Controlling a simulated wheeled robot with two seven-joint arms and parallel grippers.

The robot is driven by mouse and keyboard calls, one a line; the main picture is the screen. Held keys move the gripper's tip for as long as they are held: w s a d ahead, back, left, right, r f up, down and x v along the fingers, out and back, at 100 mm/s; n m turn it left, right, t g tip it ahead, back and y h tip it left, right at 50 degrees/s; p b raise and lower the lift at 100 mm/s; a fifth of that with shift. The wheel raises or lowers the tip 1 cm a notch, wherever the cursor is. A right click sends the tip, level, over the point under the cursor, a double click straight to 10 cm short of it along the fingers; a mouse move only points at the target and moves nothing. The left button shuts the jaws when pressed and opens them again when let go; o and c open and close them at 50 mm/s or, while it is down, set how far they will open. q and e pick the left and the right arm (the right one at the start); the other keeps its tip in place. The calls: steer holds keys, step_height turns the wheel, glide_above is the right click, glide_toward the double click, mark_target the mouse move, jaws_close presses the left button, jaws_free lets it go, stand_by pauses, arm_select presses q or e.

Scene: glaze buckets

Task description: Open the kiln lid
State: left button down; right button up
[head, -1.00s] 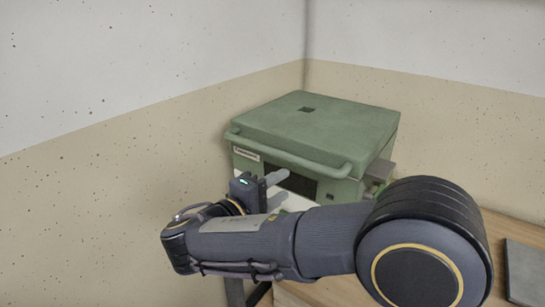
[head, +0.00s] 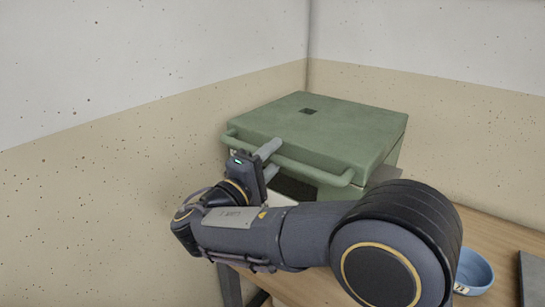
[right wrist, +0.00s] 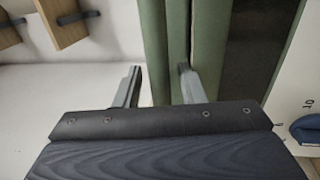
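The green kiln (head: 385,172) stands on a table in the corner. Its lid (head: 325,128) looks down or nearly down; I cannot tell if there is a small gap. A green bar handle (head: 318,172) runs along the lid's front edge. My right gripper (head: 268,158) is at the left part of this handle, with its two fingers apart and pointing at the kiln front. In the right wrist view my right gripper (right wrist: 160,85) has spread fingers close to the green bar (right wrist: 179,35); firm contact is not clear. My left gripper is out of view.
A blue bowl (head: 474,270) and a grey slab (head: 534,275) are on the wooden tabletop (head: 497,246) at right. Walls stand close behind and left of the kiln. My right arm covers much of the table's front. Wooden pieces (right wrist: 65,20) show in the right wrist view.

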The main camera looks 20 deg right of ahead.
steer(key=shift+c, duration=0.5)
jaws_close()
